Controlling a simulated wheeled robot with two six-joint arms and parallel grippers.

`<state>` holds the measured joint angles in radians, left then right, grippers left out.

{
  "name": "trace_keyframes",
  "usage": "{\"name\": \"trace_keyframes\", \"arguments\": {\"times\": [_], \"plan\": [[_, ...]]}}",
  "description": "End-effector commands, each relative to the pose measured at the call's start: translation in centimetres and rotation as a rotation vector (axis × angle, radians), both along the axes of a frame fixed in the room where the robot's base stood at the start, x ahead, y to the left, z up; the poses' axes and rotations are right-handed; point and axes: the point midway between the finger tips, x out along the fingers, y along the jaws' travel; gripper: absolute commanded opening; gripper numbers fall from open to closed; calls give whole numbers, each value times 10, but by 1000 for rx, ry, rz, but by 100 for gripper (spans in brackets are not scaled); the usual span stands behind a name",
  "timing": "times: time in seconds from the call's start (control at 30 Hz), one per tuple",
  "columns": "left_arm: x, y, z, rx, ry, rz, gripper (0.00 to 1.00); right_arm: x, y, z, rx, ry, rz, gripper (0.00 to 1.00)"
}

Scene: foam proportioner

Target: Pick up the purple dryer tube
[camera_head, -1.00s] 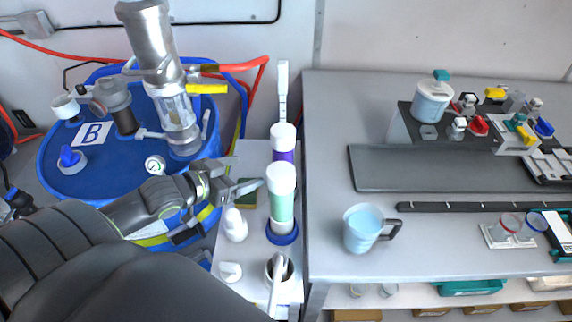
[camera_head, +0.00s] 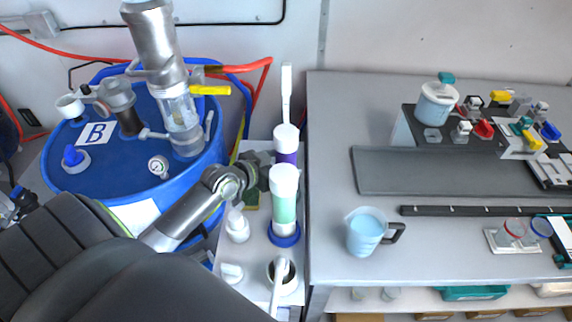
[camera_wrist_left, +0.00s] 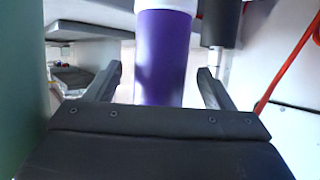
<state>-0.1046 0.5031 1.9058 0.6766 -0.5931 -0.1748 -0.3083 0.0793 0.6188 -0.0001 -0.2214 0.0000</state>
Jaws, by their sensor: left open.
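The purple dryer tube (camera_head: 287,154) stands upright at the back of the narrow white side shelf, with a white cap on top. In the head view its lower part is hidden behind a green tube and my gripper. In the left wrist view the purple tube (camera_wrist_left: 162,62) stands between and beyond my two open fingers. My left gripper (camera_wrist_left: 160,84) is open, one finger to each side of the tube, and does not visibly touch it. In the head view the left gripper (camera_head: 262,172) is beside the tube, its fingertips largely hidden. My right gripper is not in view.
A green tube (camera_head: 284,207) with a white cap stands in a blue base just in front. A white bottle (camera_head: 238,226) is close to my left wrist. The blue drum (camera_head: 120,180) is at left. The grey bench (camera_head: 330,200) with a light-blue jug (camera_head: 366,232) is at right.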

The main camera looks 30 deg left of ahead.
Motion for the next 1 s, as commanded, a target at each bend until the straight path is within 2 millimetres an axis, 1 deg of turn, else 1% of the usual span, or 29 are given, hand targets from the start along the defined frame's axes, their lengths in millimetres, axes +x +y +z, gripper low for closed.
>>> {"name": "trace_keyframes", "arguments": {"times": [0.03, 0.1, 0.2, 0.47, 0.9, 0.93, 1.0], "plan": [[7, -2, -1, -4, -1, 2, 76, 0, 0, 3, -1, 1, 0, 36], [13, -3, -4, -3, 0, 2, 76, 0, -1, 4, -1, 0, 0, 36], [18, -4, -7, -1, -1, 1, 76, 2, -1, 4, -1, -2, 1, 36], [19, -4, -8, 0, -1, 1, 76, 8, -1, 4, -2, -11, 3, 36], [19, -4, -8, 0, 0, 1, 18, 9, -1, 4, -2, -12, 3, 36], [19, -4, -8, 0, 0, 1, 15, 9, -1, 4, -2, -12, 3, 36], [19, -5, -7, 0, -4, 1, 15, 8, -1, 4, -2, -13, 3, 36]]}}
